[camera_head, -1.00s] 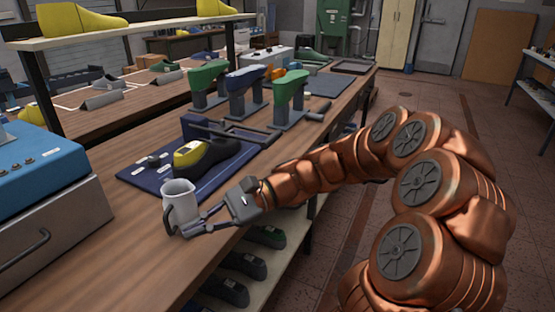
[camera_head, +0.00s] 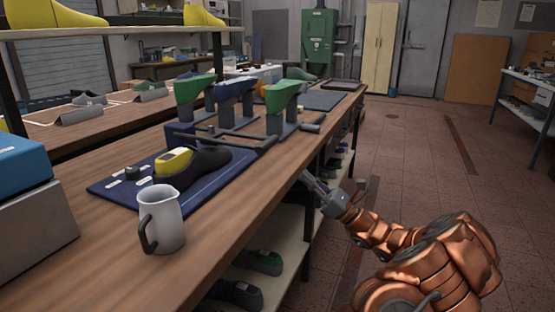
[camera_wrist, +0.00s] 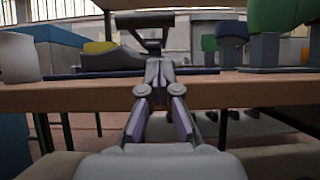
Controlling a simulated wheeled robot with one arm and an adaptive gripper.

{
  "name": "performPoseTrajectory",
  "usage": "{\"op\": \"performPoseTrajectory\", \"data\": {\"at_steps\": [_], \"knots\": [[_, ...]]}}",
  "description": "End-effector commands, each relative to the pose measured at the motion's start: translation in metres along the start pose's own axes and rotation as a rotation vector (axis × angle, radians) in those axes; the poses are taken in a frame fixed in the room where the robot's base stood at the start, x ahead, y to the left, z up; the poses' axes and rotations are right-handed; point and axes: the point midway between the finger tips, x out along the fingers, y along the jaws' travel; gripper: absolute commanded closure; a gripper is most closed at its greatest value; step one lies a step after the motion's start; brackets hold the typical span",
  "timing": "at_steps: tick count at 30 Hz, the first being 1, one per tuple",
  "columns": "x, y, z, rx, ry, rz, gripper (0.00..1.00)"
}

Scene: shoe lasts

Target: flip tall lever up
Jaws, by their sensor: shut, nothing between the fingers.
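My gripper (camera_head: 307,177) is shut and empty in the head view, off the bench's front edge and below the bar handles. In the wrist view my gripper (camera_wrist: 159,68) points at the bench edge, and a dark T-shaped handle (camera_wrist: 145,19) stands just beyond its tips. A gap or touch between them cannot be told. In the head view a dark bar with a handle (camera_head: 267,143) sticks out at the bench front by the stands, and another handle end (camera_head: 310,128) lies further right. Which one is the tall lever is unclear.
A white jug (camera_head: 164,220) stands near the front of the wooden bench (camera_head: 225,205). A dark shoe last with yellow (camera_head: 190,162) lies on a blue mat (camera_head: 118,192). Green and blue lasts (camera_head: 235,92) sit on stands behind. A shelf (camera_head: 285,245) lies below; floor right is open.

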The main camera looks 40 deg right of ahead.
Motion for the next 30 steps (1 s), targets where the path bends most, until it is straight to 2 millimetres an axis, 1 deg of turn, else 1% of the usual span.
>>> {"op": "performPoseTrajectory", "data": {"at_steps": [7,11,24,30], "knots": [[0.003,0.001,0.0,0.0,0.001,0.003,1.0],[0.013,0.002,-0.001,0.001,0.002,0.007,1.0],[0.081,0.004,-0.002,0.001,0.001,0.009,1.0],[0.098,0.003,-0.001,0.0,0.002,0.007,1.0]]}}
